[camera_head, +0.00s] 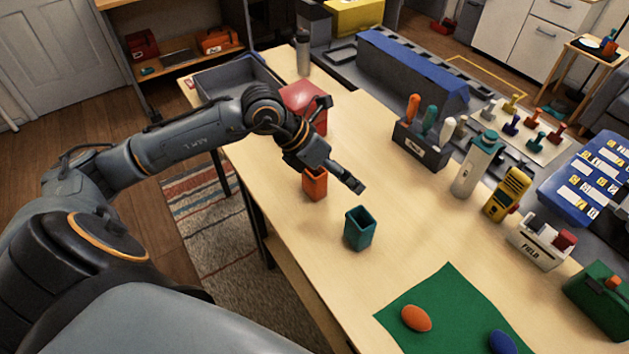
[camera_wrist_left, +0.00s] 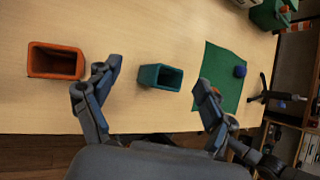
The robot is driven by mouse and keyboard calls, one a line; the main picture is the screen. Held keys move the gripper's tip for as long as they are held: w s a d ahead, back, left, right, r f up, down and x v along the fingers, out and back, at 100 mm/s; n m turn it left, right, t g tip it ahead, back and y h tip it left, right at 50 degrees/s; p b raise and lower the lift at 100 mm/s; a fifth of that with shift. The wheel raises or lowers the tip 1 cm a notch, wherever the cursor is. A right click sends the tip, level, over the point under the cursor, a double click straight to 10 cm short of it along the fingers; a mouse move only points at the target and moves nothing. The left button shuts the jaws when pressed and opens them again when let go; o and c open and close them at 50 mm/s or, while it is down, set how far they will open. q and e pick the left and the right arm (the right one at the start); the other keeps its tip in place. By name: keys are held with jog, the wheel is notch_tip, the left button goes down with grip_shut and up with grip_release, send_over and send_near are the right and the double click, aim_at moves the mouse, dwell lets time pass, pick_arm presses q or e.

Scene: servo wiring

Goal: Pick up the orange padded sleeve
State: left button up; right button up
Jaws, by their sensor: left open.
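The orange padded sleeve (camera_head: 315,184) stands upright on the wooden table in the head view, an open-topped box shape partly covered by my left arm. In the left wrist view the orange sleeve (camera_wrist_left: 56,62) lies left of the fingers, with its opening visible. My left gripper (camera_head: 345,150) is open and empty above the table, close to the sleeve. In the wrist view my left gripper (camera_wrist_left: 158,80) has its fingers wide apart, with the orange sleeve outside them. I cannot make out my right gripper in either view.
A teal sleeve (camera_head: 360,229) stands close by; in the wrist view the teal sleeve (camera_wrist_left: 160,77) appears between the fingers. A red box (camera_head: 303,98) is behind the arm. A green mat (camera_head: 447,308) bears an orange and a blue oval. A tool holder (camera_head: 421,150) stands to the right.

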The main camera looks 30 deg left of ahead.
aim_at(319, 178)
pick_arm(q)
jog(key=a+y, duration=0.5)
jog(key=a, duration=0.5)
jog(key=shift+g, duration=0.3)
jog(key=p+x, duration=0.2)
jog(key=x, duration=0.6)
jog(key=shift+w+a+f, duration=0.1)
jog(key=shift+w+f, duration=0.15)
jog(key=shift+w, duration=0.05)
jog(key=shift+n, duration=0.3)
jog(key=x, duration=0.1)
jog(key=p+x, duration=0.1)
jog(key=x, duration=0.1)
jog(key=p+x, duration=0.1)
jog(key=x, duration=0.1)
jog(key=shift+w+a, duration=0.2)
jog(key=shift+w, duration=0.1)
jog(key=shift+w+f, duration=0.1)
jog(key=shift+f, duration=0.15)
jog(key=c, duration=1.3)
